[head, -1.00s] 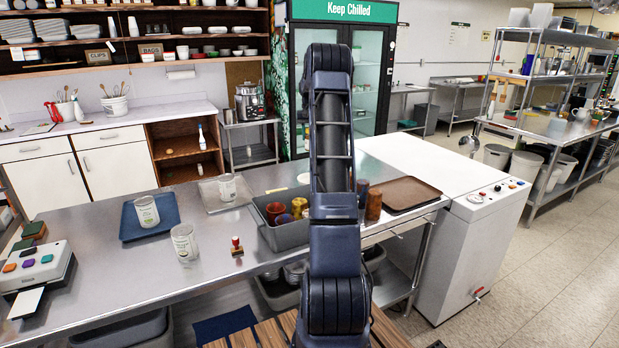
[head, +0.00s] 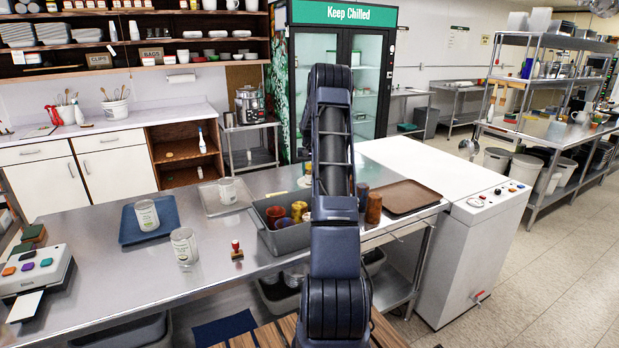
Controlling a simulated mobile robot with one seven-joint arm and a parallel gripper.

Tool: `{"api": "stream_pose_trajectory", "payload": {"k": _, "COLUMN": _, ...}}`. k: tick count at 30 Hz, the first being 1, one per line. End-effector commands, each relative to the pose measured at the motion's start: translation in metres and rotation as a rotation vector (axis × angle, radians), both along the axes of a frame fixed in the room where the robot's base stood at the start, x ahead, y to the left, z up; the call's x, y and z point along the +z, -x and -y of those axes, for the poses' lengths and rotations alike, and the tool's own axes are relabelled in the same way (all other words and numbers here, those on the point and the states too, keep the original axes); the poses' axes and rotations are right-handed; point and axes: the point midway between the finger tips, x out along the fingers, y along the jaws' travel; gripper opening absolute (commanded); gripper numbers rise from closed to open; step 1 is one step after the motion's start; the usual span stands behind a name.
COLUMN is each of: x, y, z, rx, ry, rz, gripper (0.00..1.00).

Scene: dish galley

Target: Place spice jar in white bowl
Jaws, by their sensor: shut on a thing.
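My gripper is hidden behind my own arm, which rises through the middle of the head view, so its jaws and anything in them do not show. A thin white rounded edge (head: 303,182), perhaps the white bowl, shows just left of the arm on the steel counter (head: 255,184). A small yellowish and dark patch (head: 307,168) shows above that edge. I cannot tell whether it is the spice jar. No other thing is clearly the spice jar.
A grey bin (head: 285,238) with several coloured cups stands left of the arm. Brown cups (head: 373,208) and a brown tray (head: 405,197) are to its right. Labelled cans, a blue tray (head: 170,212) and a stamp (head: 237,250) lie further left. The white cabinet top is clear.

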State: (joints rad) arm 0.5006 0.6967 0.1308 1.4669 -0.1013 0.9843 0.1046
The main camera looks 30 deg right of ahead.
Motion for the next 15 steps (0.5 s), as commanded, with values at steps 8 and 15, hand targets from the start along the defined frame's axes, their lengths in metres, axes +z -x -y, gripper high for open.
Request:
{"api": "stream_pose_trajectory", "payload": {"k": 8, "x": -0.033, "y": 0.000, "z": 0.000, "rx": 0.000, "ry": 0.000, "rz": 0.000, "gripper": 0.13}}
{"api": "stream_pose_trajectory", "payload": {"k": 15, "x": -0.033, "y": 0.000, "z": 0.000, "rx": 0.000, "ry": 0.000, "rz": 0.001, "gripper": 0.13}}
